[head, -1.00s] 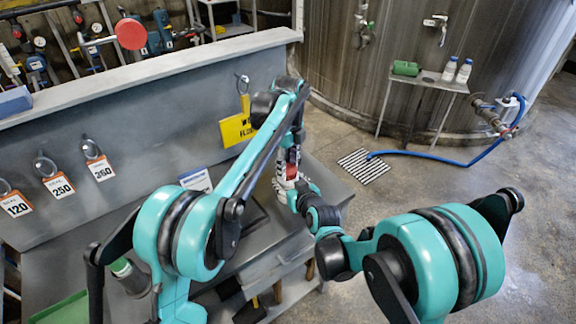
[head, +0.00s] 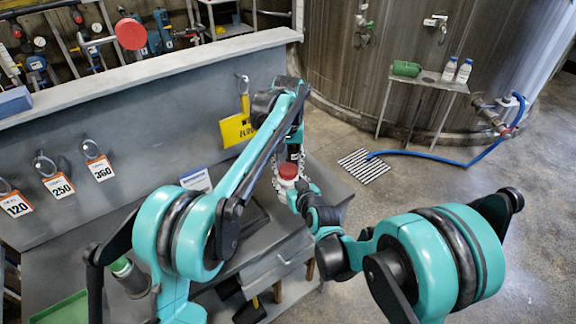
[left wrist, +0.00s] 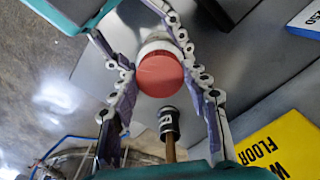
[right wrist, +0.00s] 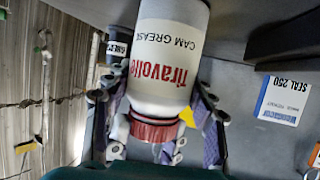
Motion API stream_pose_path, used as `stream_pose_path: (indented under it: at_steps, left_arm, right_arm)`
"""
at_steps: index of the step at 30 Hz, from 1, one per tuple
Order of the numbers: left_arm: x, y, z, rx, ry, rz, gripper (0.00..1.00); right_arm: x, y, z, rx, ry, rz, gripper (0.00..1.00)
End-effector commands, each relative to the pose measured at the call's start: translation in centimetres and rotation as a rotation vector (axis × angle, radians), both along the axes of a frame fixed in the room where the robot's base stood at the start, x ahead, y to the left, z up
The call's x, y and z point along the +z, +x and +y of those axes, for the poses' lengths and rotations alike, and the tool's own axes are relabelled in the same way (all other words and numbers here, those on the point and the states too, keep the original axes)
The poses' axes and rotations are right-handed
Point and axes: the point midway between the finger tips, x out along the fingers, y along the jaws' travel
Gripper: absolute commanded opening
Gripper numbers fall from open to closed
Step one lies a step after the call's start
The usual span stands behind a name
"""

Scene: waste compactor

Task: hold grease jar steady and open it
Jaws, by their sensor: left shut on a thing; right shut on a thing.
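The exact finger contacts are partly hidden.
Tags hang on the grey panel, with a yellow sign (head: 237,130) near my left arm. A small dark canister (right wrist: 118,48) stands behind the jar. A side table (head: 428,82) with bottles stands at the back right.

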Motion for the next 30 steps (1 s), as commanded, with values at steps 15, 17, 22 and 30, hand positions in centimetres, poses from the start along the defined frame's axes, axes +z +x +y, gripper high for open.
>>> stream_pose_path:
  at_steps: [15,17,22,30]
  left_arm:
    - [0.05,-0.05,-0.01,1.043,0.003,0.002,0.12]
    - [0.05,-0.05,-0.01,1.05,0.003,0.002,0.12]
    - [0.05,-0.07,-0.01,1.051,0.004,0.002,0.12]
    - [0.05,-0.05,-0.01,1.049,0.003,0.002,0.12]
  right_arm:
    - [-0.08,-0.02,0.0,0.001,0.001,0.002,0.0]
    - [-0.08,-0.02,0.0,0.001,0.001,0.002,0.0]
    - [-0.07,-0.02,0.0,0.001,0.001,0.002,0.0]
    - [-0.07,-0.02,0.0,0.001,0.001,0.002,0.0]
